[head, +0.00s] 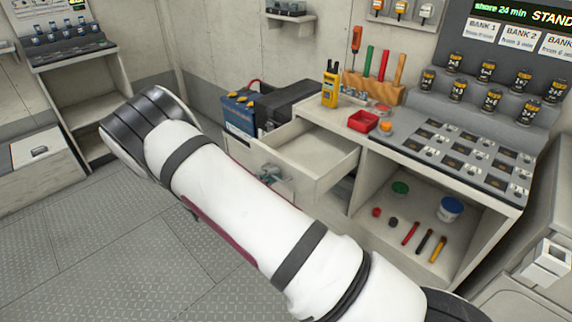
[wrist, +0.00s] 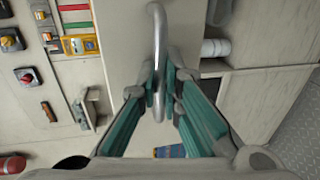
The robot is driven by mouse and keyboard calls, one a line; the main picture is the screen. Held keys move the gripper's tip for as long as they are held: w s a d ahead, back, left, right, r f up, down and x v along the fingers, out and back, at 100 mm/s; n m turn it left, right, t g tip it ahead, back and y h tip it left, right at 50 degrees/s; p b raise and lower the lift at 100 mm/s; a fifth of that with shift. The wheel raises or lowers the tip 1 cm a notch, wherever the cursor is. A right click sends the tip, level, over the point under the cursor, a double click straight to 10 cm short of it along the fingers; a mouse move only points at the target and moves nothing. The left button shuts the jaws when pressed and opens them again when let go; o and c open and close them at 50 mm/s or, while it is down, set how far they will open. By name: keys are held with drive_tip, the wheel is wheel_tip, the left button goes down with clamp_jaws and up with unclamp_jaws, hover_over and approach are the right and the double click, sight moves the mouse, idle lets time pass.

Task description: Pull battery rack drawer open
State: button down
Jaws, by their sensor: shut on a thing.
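The drawer (head: 318,150) in the bench under the battery rack (head: 470,150) stands pulled out, and its inside looks empty where I can see it. In the wrist view, a curved metal handle (wrist: 156,22) stands out from the pale drawer front (wrist: 123,40). My gripper (wrist: 160,80) has its teal-padded fingers on both sides of this handle and is shut on it. In the head view, my gripper (head: 270,174) is small at the drawer front, partly hidden behind my white arm.
An open shelf (head: 420,215) right of the drawer holds a blue-lidded tub (head: 450,208) and several small items. A yellow meter (head: 330,90), red tray (head: 363,121) and tool block (head: 375,88) stand on the bench. Open floor (head: 90,240) lies to the left.

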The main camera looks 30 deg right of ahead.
drive_tip(key=shift+f+v, duration=0.25)
drive_tip(key=shift+v, duration=0.85)
drive_tip(key=c, duration=2)
unclamp_jaws()
drive_tip(key=shift+a, duration=0.1)
drive_tip(key=v, duration=1.2)
